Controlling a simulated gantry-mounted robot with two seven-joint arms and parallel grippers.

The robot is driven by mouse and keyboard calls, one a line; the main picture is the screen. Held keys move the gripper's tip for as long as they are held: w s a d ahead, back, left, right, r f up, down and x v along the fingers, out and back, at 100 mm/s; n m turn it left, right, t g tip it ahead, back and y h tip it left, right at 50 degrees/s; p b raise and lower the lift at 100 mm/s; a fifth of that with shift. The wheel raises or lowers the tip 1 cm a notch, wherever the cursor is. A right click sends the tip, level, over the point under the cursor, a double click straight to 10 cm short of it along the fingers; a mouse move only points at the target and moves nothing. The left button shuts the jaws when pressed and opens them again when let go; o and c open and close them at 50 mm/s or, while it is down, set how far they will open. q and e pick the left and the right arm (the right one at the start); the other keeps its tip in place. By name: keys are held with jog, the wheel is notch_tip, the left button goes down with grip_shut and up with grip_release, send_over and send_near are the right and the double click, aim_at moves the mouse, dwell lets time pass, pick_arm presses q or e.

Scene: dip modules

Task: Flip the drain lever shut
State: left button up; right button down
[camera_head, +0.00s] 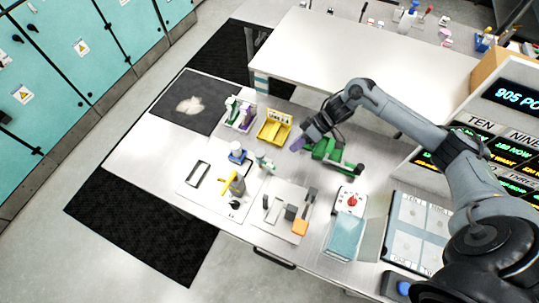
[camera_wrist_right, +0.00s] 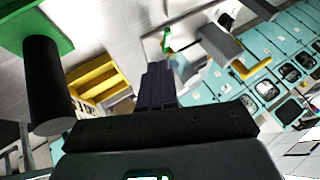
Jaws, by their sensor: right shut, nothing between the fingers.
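I cannot tell for sure which part is the drain lever. A yellow-handled lever (camera_head: 236,184) stands on a pale plate left of centre; a yellow handle on a grey body (camera_wrist_right: 250,66) shows in the right wrist view. A grey lever with an orange block (camera_head: 301,224) stands on another plate. A green fixture (camera_head: 334,153) with a black bar lies beside my right gripper; its black cylinder (camera_wrist_right: 48,85) is close in the wrist view. My right gripper (camera_head: 297,145) is shut and empty above the bench; its dark fingers (camera_wrist_right: 158,84) are together. My left gripper is out of view.
A yellow tray (camera_head: 274,127) is just left of my right gripper. A red-button box (camera_head: 351,200) and a clear bluish tank (camera_head: 345,236) stand on the right. Display panels (camera_head: 507,140) rise at the right edge. The bench's left end (camera_head: 140,152) is bare.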

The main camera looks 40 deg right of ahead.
aim_at(268, 166)
jog(key=shift+w+d+f, duration=0.15)
jog(key=shift+w+f, duration=0.15)
jog(key=shift+x, duration=5.05)
jog(key=shift+r, duration=0.1)
